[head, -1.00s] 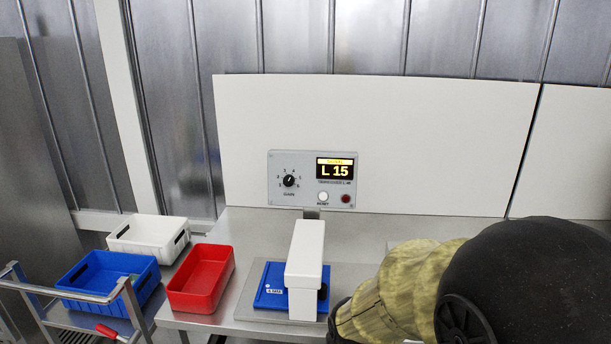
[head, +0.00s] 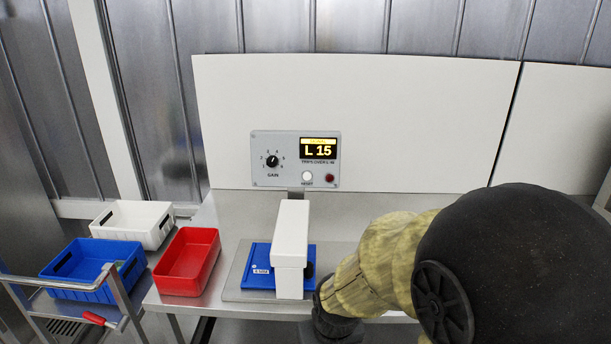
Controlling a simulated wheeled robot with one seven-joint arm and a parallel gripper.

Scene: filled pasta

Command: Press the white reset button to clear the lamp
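The panel's display (head: 318,148) reads "L 15" in yellow under a yellow strip. My arm (head: 385,250), in a tan sleeve, comes in from the right and reaches down to the bottom edge, below and right of the panel. My gripper's fingers are not visible. Nothing touches the button.
A black GAIN knob (head: 272,161) is on the panel's left. Below the panel, a white upright block (head: 291,240) stands over a blue plate (head: 257,268). A red bin (head: 187,262), a white bin (head: 131,224) and a blue bin (head: 85,270) are at left. The space before the button looks clear.

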